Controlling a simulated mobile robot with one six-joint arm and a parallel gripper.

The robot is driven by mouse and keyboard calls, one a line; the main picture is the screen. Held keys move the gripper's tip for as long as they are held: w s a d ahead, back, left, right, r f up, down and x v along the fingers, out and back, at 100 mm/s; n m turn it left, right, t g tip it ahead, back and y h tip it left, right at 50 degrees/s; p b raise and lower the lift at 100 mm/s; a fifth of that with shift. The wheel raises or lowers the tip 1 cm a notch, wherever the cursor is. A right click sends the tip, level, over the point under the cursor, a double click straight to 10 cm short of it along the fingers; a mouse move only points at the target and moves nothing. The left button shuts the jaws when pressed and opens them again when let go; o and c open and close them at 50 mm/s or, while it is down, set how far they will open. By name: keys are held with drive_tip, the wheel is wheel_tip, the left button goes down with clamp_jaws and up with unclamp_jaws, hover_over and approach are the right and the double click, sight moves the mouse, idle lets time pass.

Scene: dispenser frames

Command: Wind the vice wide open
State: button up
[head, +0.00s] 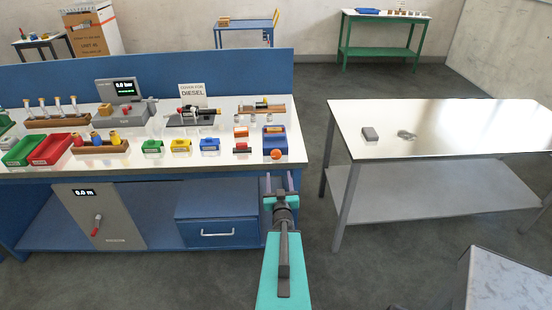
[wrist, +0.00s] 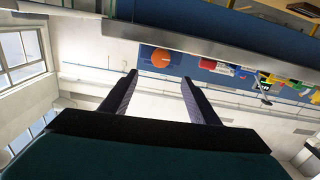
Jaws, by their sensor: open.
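A dark grey device with a pale cylinder and a rod (head: 193,118) stands at the back middle of the blue workbench, below a DIESEL sign. It may be the vice, but it is too small to tell how far its jaws stand apart. My gripper (head: 279,182) is open and empty in front of the bench's front edge, right of the drawer and below the blue block with the orange disc. In the wrist view, my gripper's two fingers (wrist: 158,77) stand apart with nothing between them. The vice cannot be made out in that view.
The workbench (head: 170,160) holds several coloured bins, a wooden rack, a display unit (head: 124,100) and a blue block with an orange disc (head: 275,154). A pale table (head: 440,130) stands to the right. Grey floor is free between them.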

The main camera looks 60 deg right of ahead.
sight(276, 156)
drive_tip(key=shift+w+d+f+b, duration=0.1)
drive_tip(key=shift+d+b, duration=0.05)
drive_tip(key=shift+b, duration=0.2)
drive_tip(key=b+x, duration=0.4)
drive_tip(key=b, duration=0.5)
drive_tip(key=shift+w+d+f, duration=0.1)
drive_tip(key=shift+w+d, duration=0.1)
drive_tip(key=shift+w+d+b, duration=0.1)
drive_tip(key=shift+d+b, duration=0.1)
drive_tip(key=shift+b, duration=0.35)
drive_tip(key=b+x, duration=0.2)
drive_tip(key=x, duration=0.2)
drive_tip(key=shift+p+x, duration=0.55)
drive_tip(key=shift+x, duration=1.65)
